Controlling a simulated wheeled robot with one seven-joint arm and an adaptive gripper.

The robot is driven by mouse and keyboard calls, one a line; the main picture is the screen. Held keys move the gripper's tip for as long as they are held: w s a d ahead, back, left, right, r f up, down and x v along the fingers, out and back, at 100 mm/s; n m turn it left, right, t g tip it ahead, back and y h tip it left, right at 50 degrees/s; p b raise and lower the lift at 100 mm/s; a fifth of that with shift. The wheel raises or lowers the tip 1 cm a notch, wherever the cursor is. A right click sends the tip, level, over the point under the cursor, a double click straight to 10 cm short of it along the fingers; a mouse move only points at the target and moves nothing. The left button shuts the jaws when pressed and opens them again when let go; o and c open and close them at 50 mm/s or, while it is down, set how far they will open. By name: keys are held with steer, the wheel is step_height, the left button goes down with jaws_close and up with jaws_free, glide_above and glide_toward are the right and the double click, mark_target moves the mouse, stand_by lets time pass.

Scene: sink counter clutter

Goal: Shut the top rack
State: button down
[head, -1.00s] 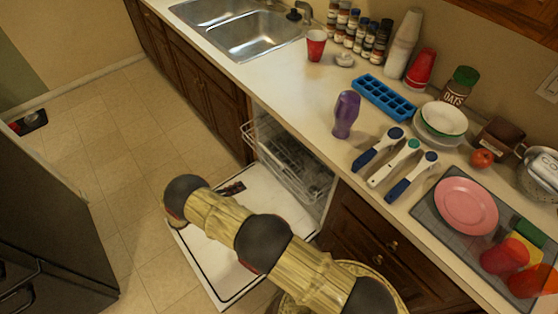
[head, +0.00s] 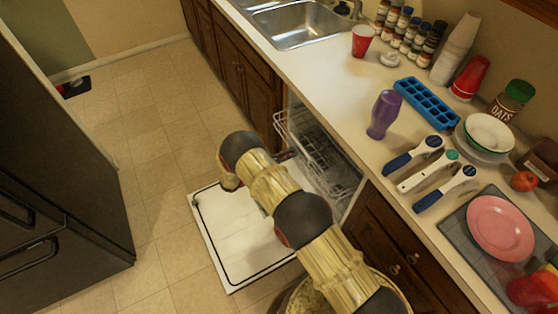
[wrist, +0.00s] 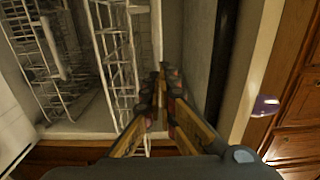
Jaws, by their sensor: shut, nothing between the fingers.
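The dishwasher stands open under the counter, its door (head: 240,240) folded down flat. The top rack (head: 305,135), a white wire basket, sticks partly out of the opening in the head view. White rack wires (wrist: 118,60) fill the left half of the wrist view; I cannot tell which rack each belongs to. My gripper (wrist: 165,85) is shut and empty, its fingertips together just right of the nearest wires. I cannot tell whether they touch.
The counter above holds a purple bottle (head: 384,114), a blue ice tray (head: 427,103), several utensils and a pink plate (head: 500,228). A dark fridge (head: 60,170) stands at the left. The tiled floor (head: 150,130) between is clear.

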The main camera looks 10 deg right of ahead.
mark_target(301, 149)
steer(key=shift+x, duration=1.15)
steer(key=b+x, duration=0.1)
steer(key=x, duration=1.4)
steer(key=shift+b, duration=0.35)
steer(key=shift+s+a, duration=0.15)
steer(key=shift+a, duration=0.1)
steer(key=p+v, duration=0.3)
steer(key=v, duration=1)
steer(key=shift+a, duration=0.3)
